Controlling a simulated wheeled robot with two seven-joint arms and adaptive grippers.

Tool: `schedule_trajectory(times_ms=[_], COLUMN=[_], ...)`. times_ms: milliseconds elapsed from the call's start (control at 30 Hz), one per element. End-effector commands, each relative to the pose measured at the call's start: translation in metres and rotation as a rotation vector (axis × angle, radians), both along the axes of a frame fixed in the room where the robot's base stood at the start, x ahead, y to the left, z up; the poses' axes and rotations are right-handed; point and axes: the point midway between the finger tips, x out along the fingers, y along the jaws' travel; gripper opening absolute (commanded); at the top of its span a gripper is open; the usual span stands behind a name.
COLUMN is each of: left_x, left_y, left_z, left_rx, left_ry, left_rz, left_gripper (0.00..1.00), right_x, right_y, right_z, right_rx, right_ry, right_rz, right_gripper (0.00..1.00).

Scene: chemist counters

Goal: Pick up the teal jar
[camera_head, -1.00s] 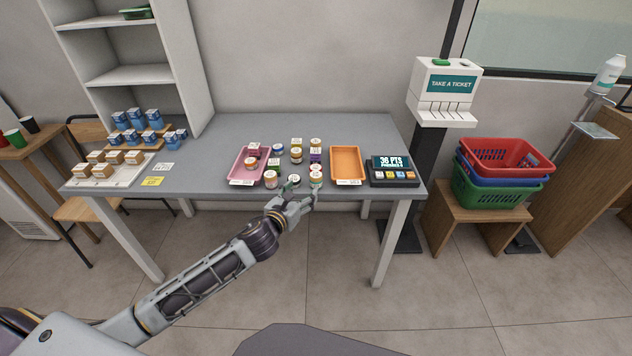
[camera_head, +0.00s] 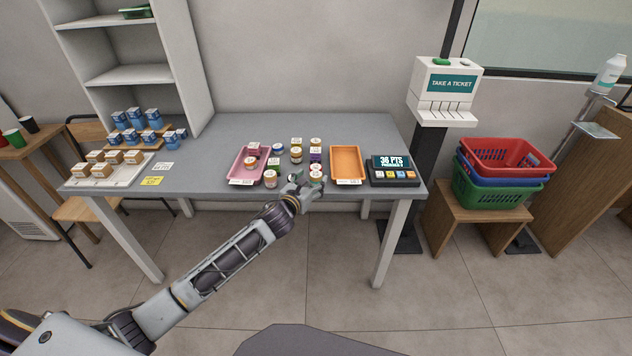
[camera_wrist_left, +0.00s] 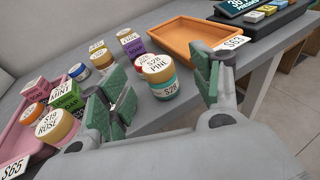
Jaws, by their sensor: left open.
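The teal jar (camera_wrist_left: 164,87) has a teal band, a pale label and a tan lid with printed text. In the left wrist view it stands upright between the two green-padded fingers of my left gripper (camera_wrist_left: 165,92), with gaps on both sides. In the head view the teal jar (camera_head: 316,177) is at the front edge of the grey table, partly covered by my left gripper (camera_head: 307,188). That gripper is open and reaches in from the front. My right gripper is in neither view.
Several other jars and boxes stand close by, left of and behind the teal jar. A pink tray (camera_head: 238,168) lies left, an orange tray (camera_head: 346,165) right, with a points display (camera_head: 391,171) beyond. The back of the grey table (camera_head: 290,124) is clear.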

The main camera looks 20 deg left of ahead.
Motion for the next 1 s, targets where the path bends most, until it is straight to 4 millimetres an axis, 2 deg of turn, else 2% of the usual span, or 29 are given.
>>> schedule_trajectory(times_ms=[267, 633, 1000], left_x=[0.006, 0.010, 0.039], left_y=[-0.001, 0.000, 0.001], left_z=[-0.001, -0.003, -0.011], left_rx=[0.001, -0.001, -0.001], left_ry=[0.001, 0.001, 0.001], left_rz=[-0.001, 0.000, 0.001], left_gripper=[0.65, 0.65, 0.65], right_x=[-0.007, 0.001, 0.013], right_y=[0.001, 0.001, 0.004], right_z=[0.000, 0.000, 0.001], right_rx=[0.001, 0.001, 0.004], right_ry=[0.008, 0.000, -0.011], right_rz=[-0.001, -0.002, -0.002], right_gripper=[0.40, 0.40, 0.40])
